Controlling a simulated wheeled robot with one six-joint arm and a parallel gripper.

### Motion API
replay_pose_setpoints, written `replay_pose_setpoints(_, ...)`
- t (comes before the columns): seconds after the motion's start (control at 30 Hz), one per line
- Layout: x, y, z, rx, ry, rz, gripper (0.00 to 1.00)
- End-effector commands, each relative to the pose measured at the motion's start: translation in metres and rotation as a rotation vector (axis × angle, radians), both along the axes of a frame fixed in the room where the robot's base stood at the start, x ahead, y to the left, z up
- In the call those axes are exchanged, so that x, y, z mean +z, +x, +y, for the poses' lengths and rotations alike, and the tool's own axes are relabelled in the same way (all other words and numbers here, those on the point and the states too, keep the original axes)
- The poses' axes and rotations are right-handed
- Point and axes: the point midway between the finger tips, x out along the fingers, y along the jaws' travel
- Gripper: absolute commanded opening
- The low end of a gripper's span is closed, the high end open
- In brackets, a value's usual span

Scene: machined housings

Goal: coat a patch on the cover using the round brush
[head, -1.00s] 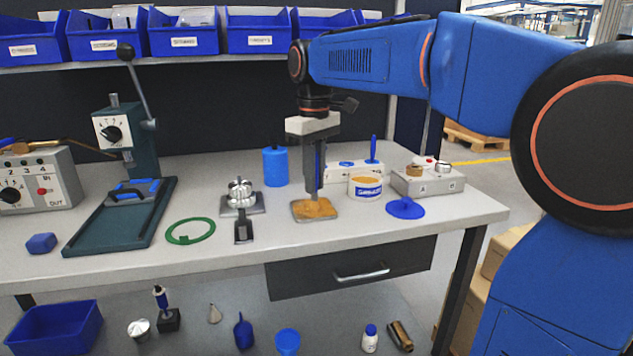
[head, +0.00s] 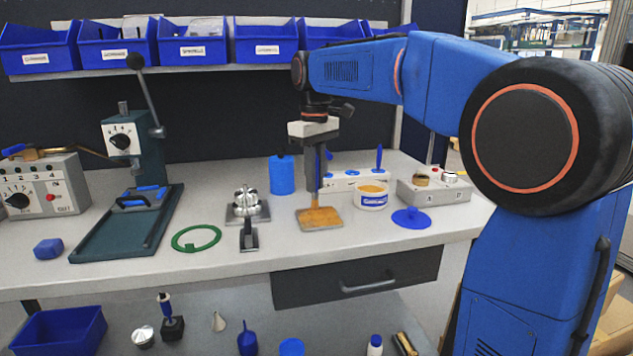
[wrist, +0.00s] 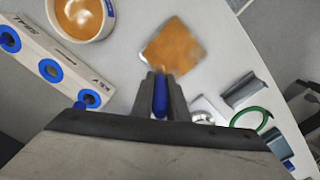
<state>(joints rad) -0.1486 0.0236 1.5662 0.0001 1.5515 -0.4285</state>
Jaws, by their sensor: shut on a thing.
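The cover looks to be a flat metal plate (head: 320,219) on the bench, with orange-brown coating over most of its top; it also shows in the wrist view (wrist: 173,45), with bare grey at its edges. My gripper (head: 317,190) points down at the plate's back edge and is shut on a slim blue-handled brush, seen between the fingers in the wrist view (wrist: 160,97). The brush tip is hidden, so I cannot tell whether it touches the plate. An open tub (head: 371,198) of orange-brown paste stands right of the plate, also in the wrist view (wrist: 85,14).
A white holder (head: 352,181) with blue-ringed holes and another blue handle (head: 379,157) stands behind the tub. A blue lid (head: 411,218), grey box (head: 434,187), blue cylinder (head: 282,175), metal fixture (head: 247,207) and green ring (head: 196,238) surround the plate.

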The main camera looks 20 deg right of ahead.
Motion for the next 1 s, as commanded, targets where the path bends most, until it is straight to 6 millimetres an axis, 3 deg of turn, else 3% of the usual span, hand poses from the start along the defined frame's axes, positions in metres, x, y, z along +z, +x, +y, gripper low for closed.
replay_pose_setpoints(0.47,-0.001,0.000,0.013,0.001,0.000,0.000,0.00)
replay_pose_setpoints(1.0,-0.002,-0.035,0.014,0.001,0.000,0.000,0.00)
